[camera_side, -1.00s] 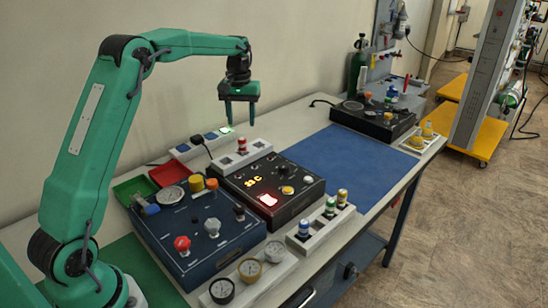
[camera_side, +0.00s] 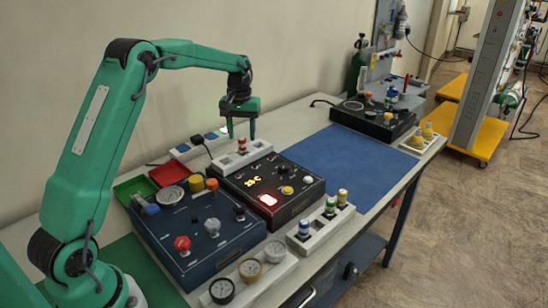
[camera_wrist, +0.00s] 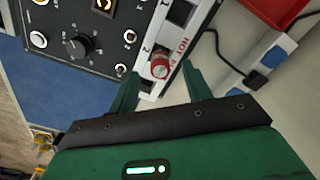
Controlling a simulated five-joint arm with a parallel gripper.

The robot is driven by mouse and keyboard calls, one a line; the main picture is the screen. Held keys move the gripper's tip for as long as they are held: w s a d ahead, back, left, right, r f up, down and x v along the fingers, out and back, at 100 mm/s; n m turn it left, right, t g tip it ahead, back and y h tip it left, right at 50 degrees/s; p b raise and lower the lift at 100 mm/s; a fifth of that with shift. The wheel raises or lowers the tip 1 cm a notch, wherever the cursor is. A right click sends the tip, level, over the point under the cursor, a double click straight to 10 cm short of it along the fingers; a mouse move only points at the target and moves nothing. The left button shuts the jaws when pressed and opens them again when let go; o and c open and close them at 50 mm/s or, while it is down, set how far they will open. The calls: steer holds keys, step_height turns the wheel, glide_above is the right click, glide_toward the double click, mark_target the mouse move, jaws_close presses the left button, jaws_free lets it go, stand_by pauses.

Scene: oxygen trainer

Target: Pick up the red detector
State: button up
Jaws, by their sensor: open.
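The red detector (camera_side: 242,145) stands upright in a white holder (camera_side: 229,162) behind the black control box. In the wrist view the red detector (camera_wrist: 160,68) shows its round red top in a slot of the holder, beside the lettering "HOT". My gripper (camera_side: 241,136) is open, its two fingers pointing down above the holder. In the wrist view the fingertips of my gripper (camera_wrist: 160,72) lie one on each side of the detector. From these views I cannot tell whether the fingers are level with it or still above it.
The black control box (camera_side: 290,205) with a lit display and knobs stands close in front of the holder. A dark blue box (camera_side: 190,250) is at the left. A power strip (camera_side: 200,142) lies behind. The blue mat (camera_side: 365,165) at the right is clear.

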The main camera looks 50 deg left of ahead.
mark_target(243, 149)
steer(key=shift+f, duration=1.5)
steer(key=shift+c, duration=0.4)
jaws_close()
